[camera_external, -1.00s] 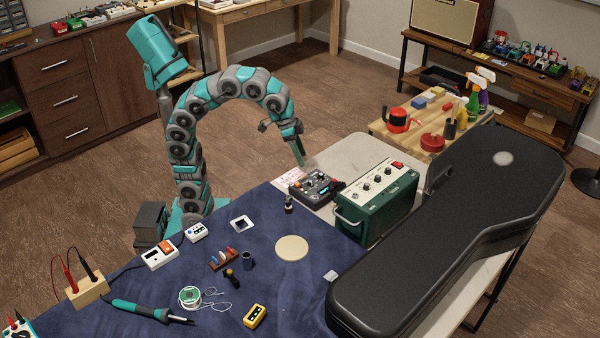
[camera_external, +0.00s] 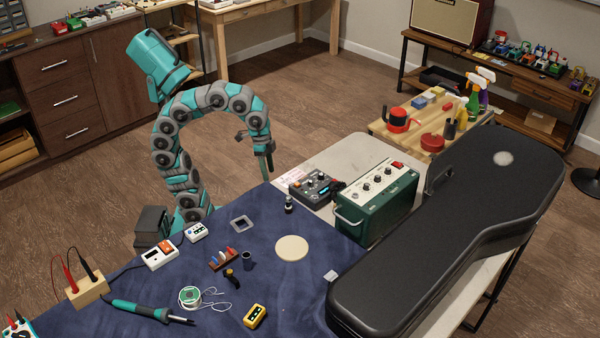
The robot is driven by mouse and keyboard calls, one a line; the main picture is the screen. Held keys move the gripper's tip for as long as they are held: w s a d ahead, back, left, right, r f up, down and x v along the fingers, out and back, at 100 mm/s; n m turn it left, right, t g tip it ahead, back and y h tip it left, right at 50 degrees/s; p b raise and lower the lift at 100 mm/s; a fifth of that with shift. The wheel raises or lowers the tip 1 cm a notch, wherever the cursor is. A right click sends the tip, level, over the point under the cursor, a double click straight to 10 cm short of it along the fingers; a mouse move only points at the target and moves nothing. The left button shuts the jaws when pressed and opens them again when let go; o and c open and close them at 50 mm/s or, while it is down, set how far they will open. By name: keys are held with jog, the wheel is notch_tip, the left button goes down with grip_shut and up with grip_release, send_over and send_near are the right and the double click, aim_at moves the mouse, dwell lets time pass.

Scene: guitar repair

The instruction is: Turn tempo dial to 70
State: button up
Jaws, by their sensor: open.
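A dark box-shaped unit with small knobs and buttons on its top (camera_external: 316,186) sits on the pale table top, left of the green amplifier-like box. It is the likeliest bearer of the tempo dial, but the dial and its setting are too small to make out. My gripper (camera_external: 267,172) hangs in the air, pointing down, to the left of this unit and apart from it. It is open, with nothing visible between the fingers.
The green box (camera_external: 376,203) stands right of the dark unit, and a black guitar case (camera_external: 450,220) lies beyond. A small dark bottle (camera_external: 289,204) stands at the blue mat's (camera_external: 330,250) back edge. A small square frame (camera_external: 242,223) and a round beige disc (camera_external: 292,248) lie on the mat.

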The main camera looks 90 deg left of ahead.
jog(key=s+a+f+n+g+p, duration=0.2)
jog(key=s+f, duration=0.5)
jog(key=f, duration=0.3)
jog(key=shift+s+a+p, duration=0.25)
jog(key=shift+a+p, duration=0.15)
jog(key=shift+s, duration=0.1)
